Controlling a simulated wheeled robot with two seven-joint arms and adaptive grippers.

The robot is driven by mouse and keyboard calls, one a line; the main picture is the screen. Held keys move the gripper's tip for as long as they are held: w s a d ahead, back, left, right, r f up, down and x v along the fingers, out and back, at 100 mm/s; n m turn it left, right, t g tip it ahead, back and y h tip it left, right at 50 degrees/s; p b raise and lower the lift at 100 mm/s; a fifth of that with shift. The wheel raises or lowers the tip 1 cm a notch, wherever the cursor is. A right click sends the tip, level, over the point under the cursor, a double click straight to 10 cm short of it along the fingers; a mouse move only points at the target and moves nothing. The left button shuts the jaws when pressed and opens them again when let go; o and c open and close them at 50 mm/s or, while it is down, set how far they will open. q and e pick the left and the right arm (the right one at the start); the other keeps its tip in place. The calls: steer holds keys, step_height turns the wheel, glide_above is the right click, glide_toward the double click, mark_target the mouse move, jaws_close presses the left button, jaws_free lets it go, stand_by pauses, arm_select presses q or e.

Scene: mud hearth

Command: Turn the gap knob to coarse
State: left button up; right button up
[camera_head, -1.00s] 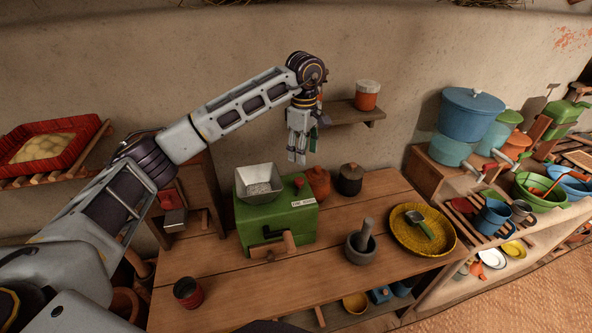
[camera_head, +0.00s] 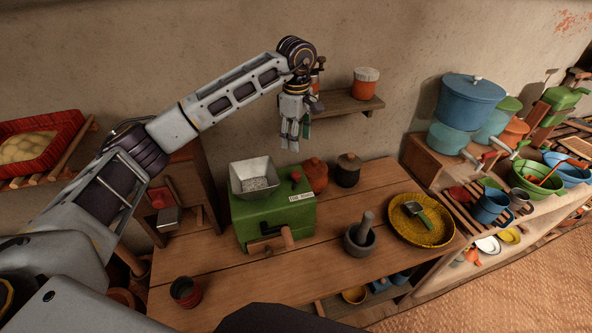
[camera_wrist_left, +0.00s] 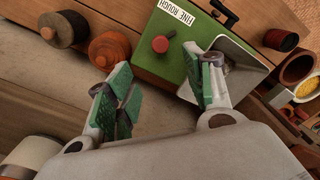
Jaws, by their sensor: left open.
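The green grinder (camera_head: 275,218) stands on the wooden table with a pale metal hopper (camera_head: 254,179) on top. Its red gap knob (camera_head: 296,176) sits on the top face, and in the left wrist view the knob (camera_wrist_left: 160,44) is beside a white label (camera_wrist_left: 177,12) reading "FINE ROUGH". My left gripper (camera_head: 292,146) is open and empty, pointing down above and behind the grinder. In the wrist view its green-padded fingers (camera_wrist_left: 160,85) are spread, with the knob showing beyond the gap and apart from both. My right gripper is not seen.
An orange pot (camera_head: 315,175) and a dark lidded pot (camera_head: 348,170) stand right of the grinder. A wall shelf (camera_head: 345,107) with a red jar (camera_head: 366,82) is right of my gripper. A mortar (camera_head: 359,241) and yellow basket (camera_head: 400,232) are further right.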

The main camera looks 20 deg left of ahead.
mark_target(296, 173)
arm_select(q)
steer(key=shift+f+p, duration=1.45)
steer(key=shift+f, duration=5.25)
steer(key=c, duration=1)
